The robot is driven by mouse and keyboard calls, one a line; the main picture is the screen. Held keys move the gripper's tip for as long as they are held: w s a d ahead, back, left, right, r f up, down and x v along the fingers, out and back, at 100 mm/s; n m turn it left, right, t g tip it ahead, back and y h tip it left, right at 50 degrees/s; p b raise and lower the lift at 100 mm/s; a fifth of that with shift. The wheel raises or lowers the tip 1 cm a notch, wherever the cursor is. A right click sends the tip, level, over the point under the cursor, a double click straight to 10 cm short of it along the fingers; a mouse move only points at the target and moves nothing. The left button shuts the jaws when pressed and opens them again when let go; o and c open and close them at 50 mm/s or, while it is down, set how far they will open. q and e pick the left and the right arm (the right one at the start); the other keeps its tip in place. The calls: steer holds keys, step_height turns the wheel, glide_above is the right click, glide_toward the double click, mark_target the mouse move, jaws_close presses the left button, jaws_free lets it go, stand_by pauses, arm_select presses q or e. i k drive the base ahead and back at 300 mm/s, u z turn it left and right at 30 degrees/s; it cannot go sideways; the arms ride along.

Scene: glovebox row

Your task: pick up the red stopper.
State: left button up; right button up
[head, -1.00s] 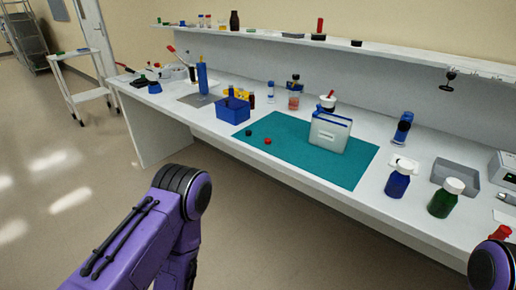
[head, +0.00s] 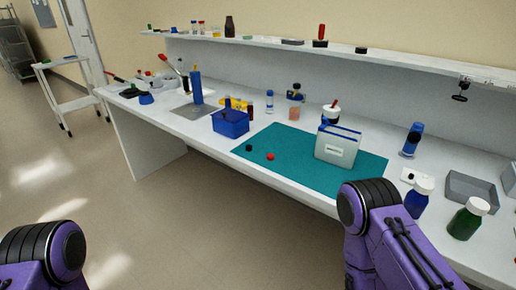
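The red stopper (head: 270,156) lies on the teal mat (head: 290,178), toward its front left. It is a small round red piece beside a similar black one (head: 249,148), with a gap between them. My two purple arms show at the bottom of the head view, one at the lower left and one at the lower right. Both grippers are outside the picture. Nothing touches the red stopper.
A white-and-blue box (head: 337,148) stands on the mat, right of the stopper. A blue bin (head: 231,123) stands left of the mat. Blue (head: 418,198) and green (head: 467,219) bottles and a grey tray (head: 470,187) are at the right. The mat's front left is mostly clear.

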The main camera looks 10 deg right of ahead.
mark_target(270, 157)
steer(key=i, duration=0.35)
steer(key=z, duration=0.85)
